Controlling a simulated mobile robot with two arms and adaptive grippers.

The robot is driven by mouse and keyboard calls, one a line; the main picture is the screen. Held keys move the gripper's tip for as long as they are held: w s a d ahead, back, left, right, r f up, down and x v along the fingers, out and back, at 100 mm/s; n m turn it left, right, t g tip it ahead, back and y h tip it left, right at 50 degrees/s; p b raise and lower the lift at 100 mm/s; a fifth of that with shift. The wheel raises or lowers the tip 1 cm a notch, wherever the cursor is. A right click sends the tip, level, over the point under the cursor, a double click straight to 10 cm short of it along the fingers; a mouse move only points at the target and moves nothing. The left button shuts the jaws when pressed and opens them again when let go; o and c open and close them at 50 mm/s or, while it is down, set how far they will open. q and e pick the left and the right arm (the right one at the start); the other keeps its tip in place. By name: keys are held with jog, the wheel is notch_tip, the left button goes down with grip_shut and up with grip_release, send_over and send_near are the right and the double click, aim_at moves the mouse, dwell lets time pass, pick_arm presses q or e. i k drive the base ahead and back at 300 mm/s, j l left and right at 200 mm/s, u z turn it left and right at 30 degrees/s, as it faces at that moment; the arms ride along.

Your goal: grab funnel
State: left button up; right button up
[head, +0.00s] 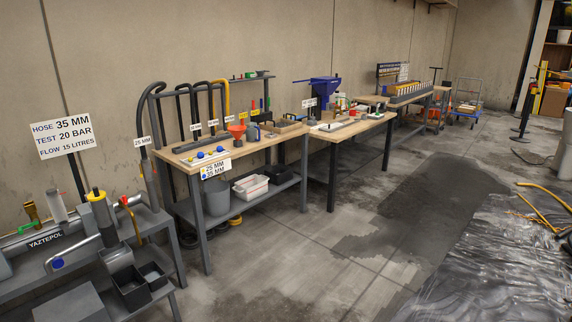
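A small orange-red funnel-shaped object (237,130) stands on the nearer wooden workbench (190,163), toward the back of its top. It looks like the funnel, but it is small at this distance and its lower end is hard to make out. Blue balls and other small parts lie on the same bench in front of and beside it. Neither of my grippers is in view.
A grey rack (150,228) with a pump-like unit stands at the near left. Grey and white bins (251,187) sit on the bench's lower shelf. A second bench (352,129) stands beyond. The concrete floor in front is open; black plastic sheeting (490,265) lies at right.

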aim_at(237, 137)
jog(key=i, duration=1.2)
jog(key=i+l+u, duration=0.15)
jog(key=i, duration=1.05)
